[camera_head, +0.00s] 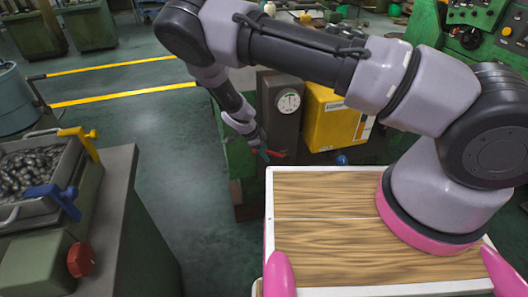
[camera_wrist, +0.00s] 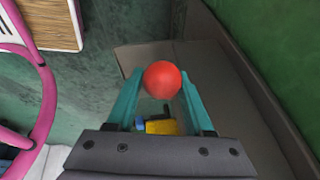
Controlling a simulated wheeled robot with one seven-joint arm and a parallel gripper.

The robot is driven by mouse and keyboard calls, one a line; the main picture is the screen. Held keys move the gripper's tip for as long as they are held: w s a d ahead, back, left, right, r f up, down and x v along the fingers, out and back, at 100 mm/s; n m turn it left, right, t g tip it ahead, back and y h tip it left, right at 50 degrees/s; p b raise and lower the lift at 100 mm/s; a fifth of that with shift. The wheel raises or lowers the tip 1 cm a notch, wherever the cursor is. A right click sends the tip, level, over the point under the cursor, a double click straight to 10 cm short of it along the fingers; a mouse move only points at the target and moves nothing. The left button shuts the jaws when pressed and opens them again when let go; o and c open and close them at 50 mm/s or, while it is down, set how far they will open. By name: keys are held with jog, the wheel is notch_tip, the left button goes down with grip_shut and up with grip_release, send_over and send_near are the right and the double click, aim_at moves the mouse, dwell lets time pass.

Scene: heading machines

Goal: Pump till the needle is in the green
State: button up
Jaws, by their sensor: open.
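A round white gauge (camera_head: 288,102) sits on a dark panel in the head view. Its needle and any green band are too small to read. My gripper (camera_head: 264,152) is low in front of that panel, close to a small red part (camera_head: 278,154). In the wrist view a red ball knob (camera_wrist: 162,79) lies between the teal fingers of my gripper (camera_wrist: 160,88), near their tips. The fingers stand apart on either side of it, and I cannot tell whether they touch it. The rest of the pump handle is hidden behind the knob.
A yellow box (camera_head: 335,122) stands just right of the gauge panel. A grey bench (camera_head: 115,205) with a bin of dark metal parts (camera_head: 35,170) is at the left. Green floor (camera_head: 185,160) is open between the bench and the machine.

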jog(key=shift+c, duration=0.4)
grip_shut()
jog(key=shift+a, duration=0.15)
dwell(0.9)
